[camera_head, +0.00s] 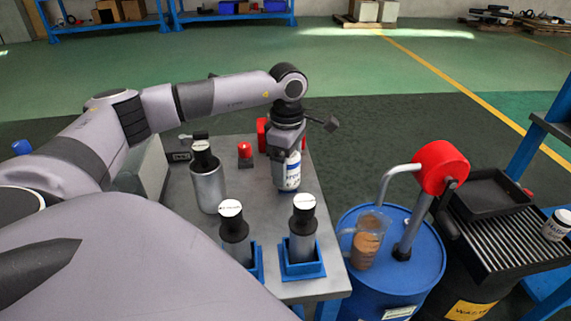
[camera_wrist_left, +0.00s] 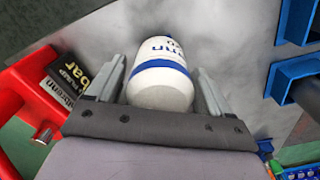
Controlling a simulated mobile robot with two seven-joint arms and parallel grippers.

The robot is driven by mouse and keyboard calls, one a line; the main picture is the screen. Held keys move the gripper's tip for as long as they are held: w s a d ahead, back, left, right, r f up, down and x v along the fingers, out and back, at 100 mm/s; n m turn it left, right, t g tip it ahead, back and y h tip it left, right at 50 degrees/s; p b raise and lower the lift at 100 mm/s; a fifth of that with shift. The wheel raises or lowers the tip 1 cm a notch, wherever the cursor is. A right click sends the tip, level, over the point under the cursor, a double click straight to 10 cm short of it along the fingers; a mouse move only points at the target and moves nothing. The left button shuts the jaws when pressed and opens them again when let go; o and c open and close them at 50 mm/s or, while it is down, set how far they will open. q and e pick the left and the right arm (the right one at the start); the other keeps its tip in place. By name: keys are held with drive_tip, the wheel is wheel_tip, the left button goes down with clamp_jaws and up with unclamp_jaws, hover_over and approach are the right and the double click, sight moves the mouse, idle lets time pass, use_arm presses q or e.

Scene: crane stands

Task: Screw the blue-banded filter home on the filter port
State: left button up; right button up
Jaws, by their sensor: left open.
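A white canister with a blue band and blue lettering (camera_head: 287,172), which looks like the blue-banded filter, stands upright near the table's right edge. In the left wrist view the canister (camera_wrist_left: 160,82) sits between the two fingers. My left gripper (camera_head: 288,152) is above it, pointing down, with its fingers open on either side of it. A gap shows beside the fingers in the left wrist view (camera_wrist_left: 160,92). I cannot make out the filter port for certain. My right gripper is not in view.
The grey table (camera_head: 262,208) also holds a metal cylinder with a black top (camera_head: 207,187), two black-topped cylinders in blue holders (camera_head: 302,271), a red button (camera_head: 245,150) and a red stand (camera_head: 262,133). A blue drum (camera_head: 425,265) with a beaker (camera_head: 368,242) stands to the right.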

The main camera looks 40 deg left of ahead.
use_arm(q)
drive_tip(key=c, duration=1)
drive_tip(key=shift+r+p, duration=1.6)
drive_tip(key=shift+r, duration=0.4)
